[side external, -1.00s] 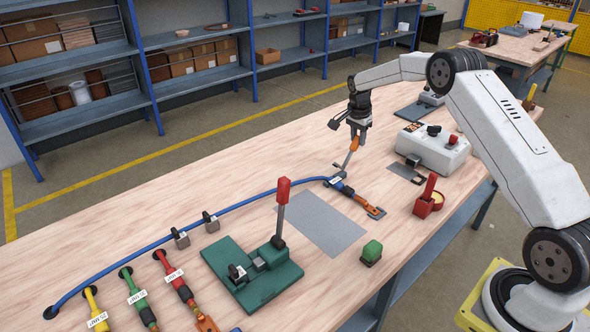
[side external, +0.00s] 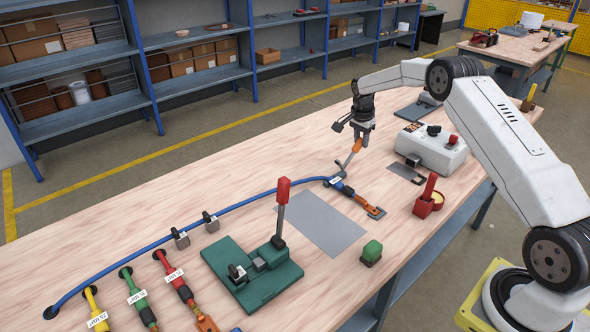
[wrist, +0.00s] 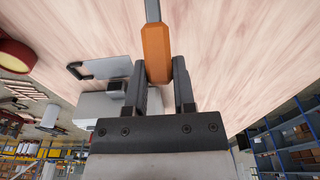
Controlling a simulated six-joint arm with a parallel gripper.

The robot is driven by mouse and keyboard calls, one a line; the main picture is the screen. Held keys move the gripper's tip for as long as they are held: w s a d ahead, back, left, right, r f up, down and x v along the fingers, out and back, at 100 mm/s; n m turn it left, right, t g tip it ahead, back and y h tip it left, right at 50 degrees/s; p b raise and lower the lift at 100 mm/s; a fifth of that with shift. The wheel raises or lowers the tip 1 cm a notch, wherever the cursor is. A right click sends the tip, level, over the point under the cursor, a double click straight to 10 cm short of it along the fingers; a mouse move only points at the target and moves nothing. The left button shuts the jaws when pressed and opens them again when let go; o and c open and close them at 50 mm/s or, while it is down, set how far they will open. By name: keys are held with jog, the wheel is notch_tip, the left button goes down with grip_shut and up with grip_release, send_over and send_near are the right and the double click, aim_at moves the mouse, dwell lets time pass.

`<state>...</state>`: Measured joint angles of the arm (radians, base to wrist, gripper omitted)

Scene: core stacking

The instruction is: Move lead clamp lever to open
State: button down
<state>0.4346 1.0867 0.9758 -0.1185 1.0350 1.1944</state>
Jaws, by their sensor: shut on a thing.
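The lead clamp lever has an orange handle (side external: 357,147) on a grey metal bar. It leans up and to the right from the clamp at the blue cable's labelled end (side external: 338,183). My gripper (side external: 361,137) is shut on the top of the handle from above. In the wrist view the orange handle (wrist: 156,50) sits between the two dark fingers of my gripper (wrist: 159,82), and the grey bar runs on beyond it. The lower clamp is small and partly hidden in the side view, and out of sight in the wrist view.
A green fixture (side external: 252,275) with an upright red-handled lever (side external: 283,190) stands to the front left. A grey plate (side external: 322,222) lies between. A white control box (side external: 432,150) and a red holder (side external: 428,202) stand to the right. A green block (side external: 371,252) sits near the edge.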

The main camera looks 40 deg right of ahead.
jog(key=shift+d+f, duration=0.5)
jog(key=shift+d, duration=0.2)
jog(key=shift+d+f, duration=0.1)
jog(key=shift+d+f, duration=0.3)
jog(key=shift+f, duration=0.3)
jog(key=shift+d+f, duration=0.3)
jog(key=shift+f, duration=0.25)
jog(key=shift+c, duration=1.8)
grip_release()
jog(key=shift+a, duration=0.1)
jog(key=shift+r, duration=0.1)
notch_tip(320, 180, up, 8)
jog(key=shift+a+f, duration=0.25)
jog(key=shift+a, duration=0.2)
